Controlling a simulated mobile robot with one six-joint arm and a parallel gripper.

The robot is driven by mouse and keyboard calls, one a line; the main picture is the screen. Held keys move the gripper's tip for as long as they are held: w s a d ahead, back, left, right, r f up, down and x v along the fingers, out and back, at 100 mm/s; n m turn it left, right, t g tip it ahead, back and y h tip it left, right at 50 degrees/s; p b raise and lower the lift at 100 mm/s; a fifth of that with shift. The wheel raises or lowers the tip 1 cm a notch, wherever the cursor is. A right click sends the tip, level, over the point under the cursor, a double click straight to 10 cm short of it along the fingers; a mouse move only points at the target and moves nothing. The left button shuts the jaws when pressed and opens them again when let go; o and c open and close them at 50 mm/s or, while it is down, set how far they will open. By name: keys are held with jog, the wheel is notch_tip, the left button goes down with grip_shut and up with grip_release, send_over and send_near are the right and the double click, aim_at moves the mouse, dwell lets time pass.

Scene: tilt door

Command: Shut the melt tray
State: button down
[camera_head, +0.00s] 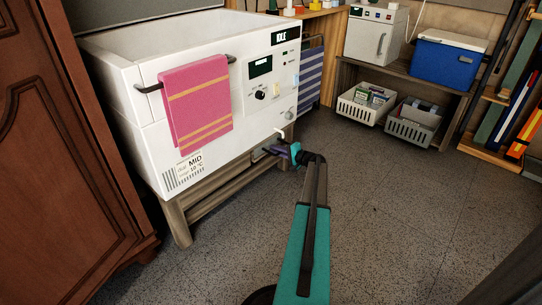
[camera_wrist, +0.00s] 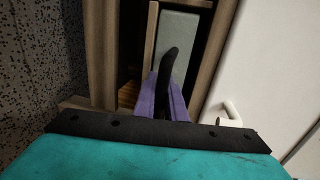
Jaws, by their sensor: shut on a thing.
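The melt tray shows in the wrist view as a grey-green panel (camera_wrist: 178,45) with a dark curved handle (camera_wrist: 171,62), set between wooden rails. In the head view only a small part of it (camera_head: 258,155) shows low under the white machine (camera_head: 245,112). My gripper (camera_wrist: 168,90) has purple fingers on either side of the handle and is shut on it. In the head view my gripper (camera_head: 272,150) is at the machine's lower right, by the wooden frame. How far the tray stands open cannot be told.
The machine rests on a wooden stand (camera_head: 215,192). A white hook-shaped part (camera_head: 280,133) is just above my gripper; it also shows in the wrist view (camera_wrist: 230,113). A pink towel (camera_head: 197,105) hangs from a bar. Crates (camera_head: 413,130) stand at the back. The floor at right is clear.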

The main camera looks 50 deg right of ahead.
jog(key=c, duration=2.1)
grip_release()
jog(key=shift+s+d, duration=0.25)
jog(key=shift+d, duration=0.2)
jog(key=shift+o, duration=1.4)
jog(key=shift+s+a, duration=0.15)
jog(key=p+v, duration=0.4)
jog(key=v, duration=0.9)
jog(key=shift+s, duration=0.25)
